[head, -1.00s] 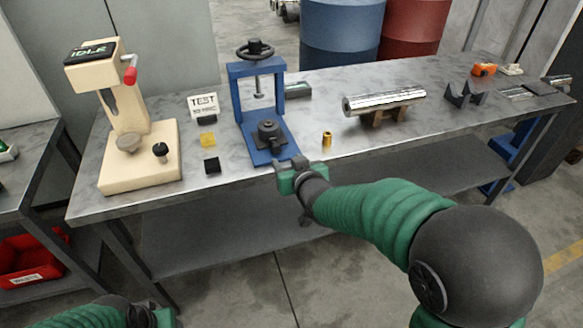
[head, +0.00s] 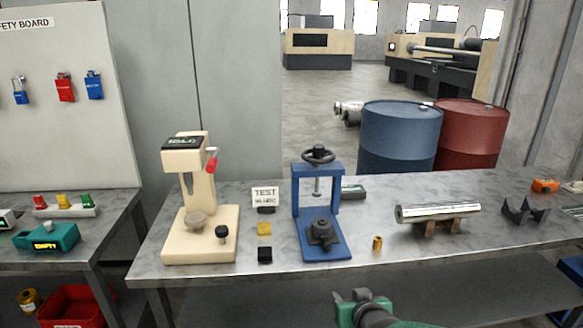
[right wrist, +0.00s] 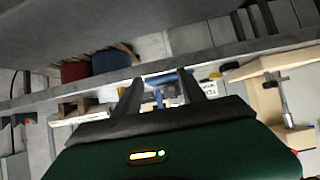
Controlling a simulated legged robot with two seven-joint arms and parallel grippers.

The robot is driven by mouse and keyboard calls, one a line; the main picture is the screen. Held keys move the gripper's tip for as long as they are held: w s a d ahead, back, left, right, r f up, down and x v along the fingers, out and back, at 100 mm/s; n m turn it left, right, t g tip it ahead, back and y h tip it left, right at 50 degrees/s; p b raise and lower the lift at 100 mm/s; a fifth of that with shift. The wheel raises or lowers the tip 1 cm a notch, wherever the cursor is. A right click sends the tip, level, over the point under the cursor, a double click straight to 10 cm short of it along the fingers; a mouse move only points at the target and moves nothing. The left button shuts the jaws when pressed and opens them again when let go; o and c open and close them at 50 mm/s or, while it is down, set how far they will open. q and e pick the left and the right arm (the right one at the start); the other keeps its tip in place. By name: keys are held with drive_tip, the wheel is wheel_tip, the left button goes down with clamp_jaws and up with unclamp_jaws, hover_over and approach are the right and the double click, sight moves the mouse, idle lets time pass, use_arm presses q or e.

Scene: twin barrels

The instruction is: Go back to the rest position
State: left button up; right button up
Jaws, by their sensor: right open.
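My right gripper (head: 362,296) shows at the bottom of the head view, in front of the table's front edge and below the blue press. In the right wrist view its two dark fingers (right wrist: 158,84) stand apart with nothing between them. The view there is tilted, with the table and barrels beyond the fingers. My left gripper is not in the head view now.
On the grey table (head: 290,272) stand a cream tester (head: 200,240), a blue press (head: 320,215), a brass piece (head: 377,243) and a metal cylinder (head: 437,212) on a stand. A blue barrel (head: 400,135) and a red barrel (head: 472,132) stand behind. A side table (head: 85,240) is at left.

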drive_tip(key=s+d+f+g, duration=0.1)
drive_tip(key=s+f+g, duration=0.4)
drive_tip(key=s, duration=0.7)
drive_tip(key=s+d+f+g, duration=0.25)
drive_tip(key=s+f, duration=0.35)
drive_tip(key=s, duration=0.5)
wheel_tip(320, 180, up, 13)
drive_tip(key=g+p, duration=0.1)
drive_tip(key=p, duration=1.3)
drive_tip(key=shift+s+a+r, duration=0.15)
drive_tip(key=shift+s+a, duration=0.15)
drive_tip(key=shift+s, duration=0.15)
